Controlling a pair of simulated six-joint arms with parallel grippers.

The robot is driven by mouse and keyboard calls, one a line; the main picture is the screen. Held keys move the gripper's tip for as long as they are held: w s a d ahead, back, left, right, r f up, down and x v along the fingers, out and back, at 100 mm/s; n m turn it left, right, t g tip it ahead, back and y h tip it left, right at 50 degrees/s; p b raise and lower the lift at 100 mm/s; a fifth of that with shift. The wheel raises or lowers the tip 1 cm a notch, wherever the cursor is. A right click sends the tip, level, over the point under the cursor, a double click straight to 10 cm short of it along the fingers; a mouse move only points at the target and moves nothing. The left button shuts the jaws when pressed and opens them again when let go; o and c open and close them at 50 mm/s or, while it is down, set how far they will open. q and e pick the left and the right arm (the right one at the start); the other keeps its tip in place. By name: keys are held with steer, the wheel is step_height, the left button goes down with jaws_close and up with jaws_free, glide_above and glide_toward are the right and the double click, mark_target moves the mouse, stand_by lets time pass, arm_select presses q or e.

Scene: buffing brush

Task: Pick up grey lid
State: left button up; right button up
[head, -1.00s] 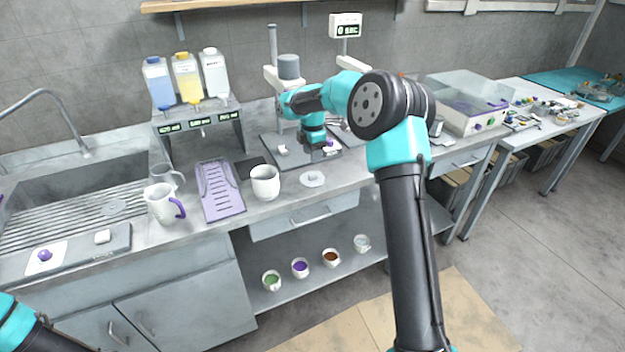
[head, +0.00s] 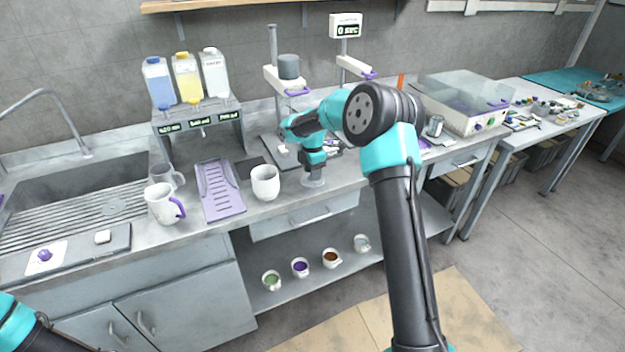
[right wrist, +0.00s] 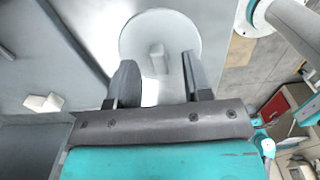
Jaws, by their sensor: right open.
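A round, pale grey lid (head: 313,182) lies flat on the counter near its front edge, right of the white mug (head: 265,182). In the right wrist view the lid (right wrist: 135,40) has a small raised handle (right wrist: 157,56) in its middle. My right gripper (head: 314,172) points down over the lid and partly hides it. In the right wrist view its two fingers (right wrist: 160,80) are apart, with the handle between and just beyond their tips; I cannot tell the height gap. My left arm shows only at the bottom left; its gripper is out of view.
A dark plate (head: 275,160) lies behind the gripper, under a press stand. A purple tray (head: 220,190), a handled white mug (head: 163,204) and a glass pitcher stand to the left. Several cups sit on the lower shelf.

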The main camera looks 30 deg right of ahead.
steer(key=shift+f, duration=0.55)
jaws_close()
